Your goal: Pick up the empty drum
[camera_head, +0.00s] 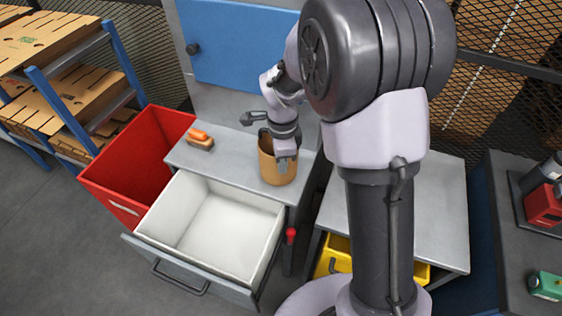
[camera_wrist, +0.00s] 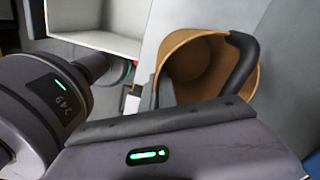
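The drum (camera_head: 275,174) is an open-topped tan cylinder standing upright on the grey worktop, right of the white drawer. In the wrist view its tan rim and hollow inside (camera_wrist: 190,62) show, and I see nothing in the visible part. My gripper (camera_head: 277,152) is at the drum's top, pointing down. In the wrist view one dark curved finger crosses the drum's mouth on the right, and a grey finger stands at its left side. The fingers are apart. Whether they touch the drum is not clear. The drum's near wall is partly hidden by the gripper body.
An open white drawer (camera_head: 216,228) juts out in front of the worktop (camera_head: 228,158). A red bin (camera_head: 118,178) stands left, with an orange-topped brush-like item (camera_head: 200,140) near it. A yellow container (camera_head: 338,252) sits under the right-hand table. A blue panel (camera_head: 240,50) rises behind.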

